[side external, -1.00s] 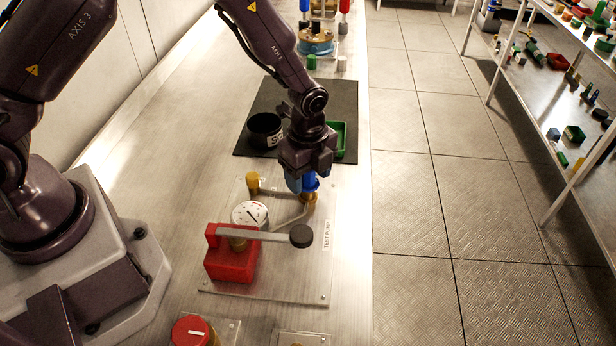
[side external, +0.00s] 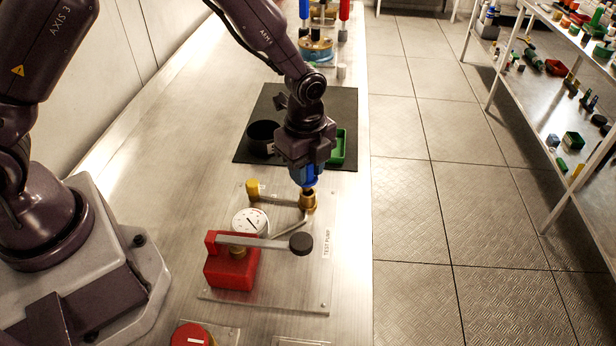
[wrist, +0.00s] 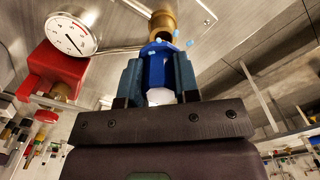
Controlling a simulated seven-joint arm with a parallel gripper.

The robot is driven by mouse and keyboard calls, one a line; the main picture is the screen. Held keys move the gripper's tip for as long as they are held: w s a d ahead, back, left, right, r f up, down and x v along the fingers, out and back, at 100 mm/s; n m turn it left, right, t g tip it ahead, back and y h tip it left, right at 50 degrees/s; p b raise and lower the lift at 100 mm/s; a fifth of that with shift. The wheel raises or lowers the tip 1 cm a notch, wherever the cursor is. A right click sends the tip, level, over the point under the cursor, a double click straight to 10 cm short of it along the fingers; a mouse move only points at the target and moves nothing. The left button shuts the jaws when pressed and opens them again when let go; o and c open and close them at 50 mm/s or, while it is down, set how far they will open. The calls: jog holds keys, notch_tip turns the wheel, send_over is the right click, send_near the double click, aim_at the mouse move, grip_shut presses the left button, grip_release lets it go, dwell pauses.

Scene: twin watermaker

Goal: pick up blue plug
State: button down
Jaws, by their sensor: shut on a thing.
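The blue plug (wrist: 157,68) is between the two fingers of my gripper (wrist: 158,85) in the wrist view, and the fingers are shut on it. In the side view my gripper (side external: 308,176) points down over the brass fitting (side external: 308,200) of the test pump. The brass fitting also shows in the wrist view (wrist: 163,22), just beyond the plug's end. Small light-blue specks lie around that end. In the side view the fingers largely hide the plug, and I cannot tell whether it still touches the fitting.
The test pump has a red body (side external: 230,265), a lever with a black knob (side external: 301,243) and a white gauge (side external: 250,222). Behind my gripper a black bowl (side external: 263,137) and a green tray (side external: 338,148) are on a dark mat (side external: 245,150). Bare bench lies left of the mat.

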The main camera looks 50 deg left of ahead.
jog(key=s+a+r, duration=0.2)
jog(key=s+r, duration=0.7)
jog(key=s, duration=0.4)
jog(key=shift+s+a+r, duration=0.15)
jog(key=shift+s, duration=0.1)
jog(key=c, duration=1.4)
grip_release()
grip_shut()
